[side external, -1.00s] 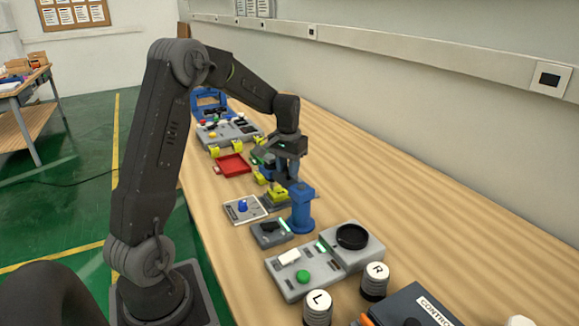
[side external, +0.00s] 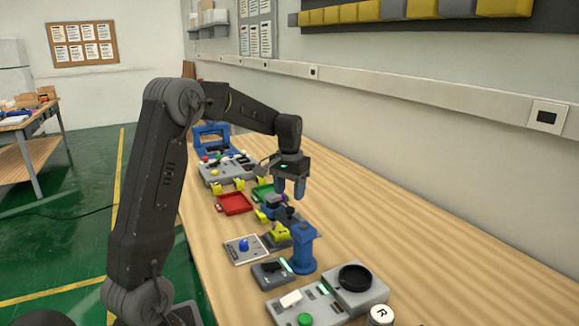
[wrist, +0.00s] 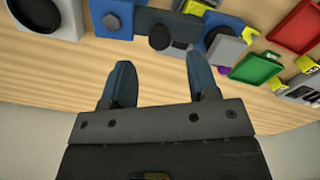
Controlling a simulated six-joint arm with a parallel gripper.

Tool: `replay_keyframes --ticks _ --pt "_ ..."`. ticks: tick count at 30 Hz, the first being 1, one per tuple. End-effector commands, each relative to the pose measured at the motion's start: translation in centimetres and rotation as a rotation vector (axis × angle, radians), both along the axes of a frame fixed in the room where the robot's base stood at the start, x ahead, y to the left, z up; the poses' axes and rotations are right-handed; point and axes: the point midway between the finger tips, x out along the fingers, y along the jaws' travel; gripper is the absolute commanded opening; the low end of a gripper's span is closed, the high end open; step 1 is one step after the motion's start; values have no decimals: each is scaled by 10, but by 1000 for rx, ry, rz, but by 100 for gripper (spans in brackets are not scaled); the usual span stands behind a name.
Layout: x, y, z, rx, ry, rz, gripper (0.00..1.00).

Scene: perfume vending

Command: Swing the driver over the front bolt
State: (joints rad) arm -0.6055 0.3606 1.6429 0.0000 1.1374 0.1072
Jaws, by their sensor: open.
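My gripper (side external: 289,188) points down with its two fingers apart and nothing between them. It hangs above a small fixture beside a blue post (side external: 303,250). Below the fingers is a dark round knob (side external: 290,213), with a yellow part (side external: 280,233) nearer the camera. In the wrist view, my fingertips (wrist: 160,62) are spread, and a black knob (wrist: 160,37) lies just beyond them. A blue ring with a grey block (wrist: 222,42) is to its right. I cannot tell for certain which part is the driver, and no front bolt is clearly visible.
A red tray (side external: 235,203) and a green tray (side external: 262,193) lie behind the fixture. A white plate with a blue knob (side external: 245,248) is to its left. A grey control box (side external: 318,300) stands in front. Bare wooden table (side external: 400,245) lies to the right.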

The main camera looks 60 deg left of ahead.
Motion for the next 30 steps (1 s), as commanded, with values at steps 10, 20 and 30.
replay_keyframes --ticks 10,20,30 --pt "0 0 70 1 -2 1 54" --pt "0 0 87 0 0 1 54" --pt "0 0 87 0 0 0 54"
